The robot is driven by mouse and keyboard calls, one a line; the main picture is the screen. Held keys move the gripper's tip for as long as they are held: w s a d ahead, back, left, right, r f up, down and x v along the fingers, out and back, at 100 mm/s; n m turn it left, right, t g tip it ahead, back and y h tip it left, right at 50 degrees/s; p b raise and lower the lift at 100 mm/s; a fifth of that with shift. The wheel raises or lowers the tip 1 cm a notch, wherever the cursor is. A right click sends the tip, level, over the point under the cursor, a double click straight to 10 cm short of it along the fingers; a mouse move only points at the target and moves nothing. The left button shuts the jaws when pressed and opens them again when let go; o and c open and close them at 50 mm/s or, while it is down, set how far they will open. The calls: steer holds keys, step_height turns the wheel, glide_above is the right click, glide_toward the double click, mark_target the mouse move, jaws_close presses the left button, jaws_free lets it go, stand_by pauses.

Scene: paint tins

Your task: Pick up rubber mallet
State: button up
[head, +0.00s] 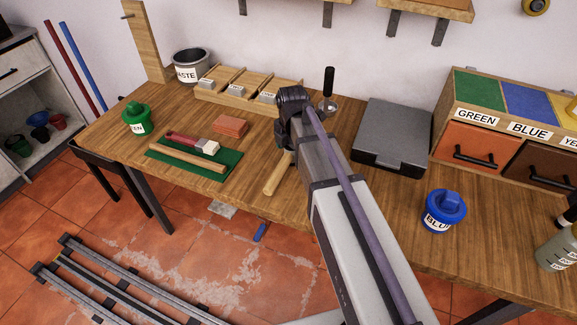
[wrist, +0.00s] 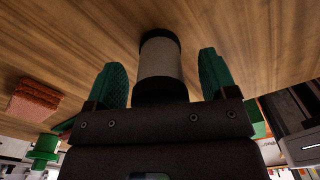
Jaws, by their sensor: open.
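The mallet's pale wooden handle (head: 278,174) lies on the workbench near its front edge, just left of my arm in the head view. The head end is hidden there behind my arm. In the wrist view a cylinder with black ends and a grey middle, which looks like the mallet's head (wrist: 160,58), sits between my fingers. My gripper (wrist: 163,78) is open, with one green finger on each side of it. Gaps show on both sides, wider on the right. In the head view my fingers are hidden by my arm.
A red brick (head: 230,125) and a green mat (head: 222,180) with a stick and a red-handled tool lie left of the mallet. A green tin (head: 136,119) stands farther left. A grey case (head: 393,132) and a blue tin (head: 445,210) are right of my arm.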

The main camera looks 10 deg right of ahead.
steer(key=shift+r, duration=0.1)
steer(key=shift+c, duration=0.2)
steer(key=c, duration=1)
step_height(320, 180, up, 10)
steer(key=p, duration=1)
steer(key=shift+r+p, duration=0.2)
steer(key=shift+p, duration=0.15)
steer(key=shift+f, duration=0.1)
steer(key=shift+f, duration=0.1)
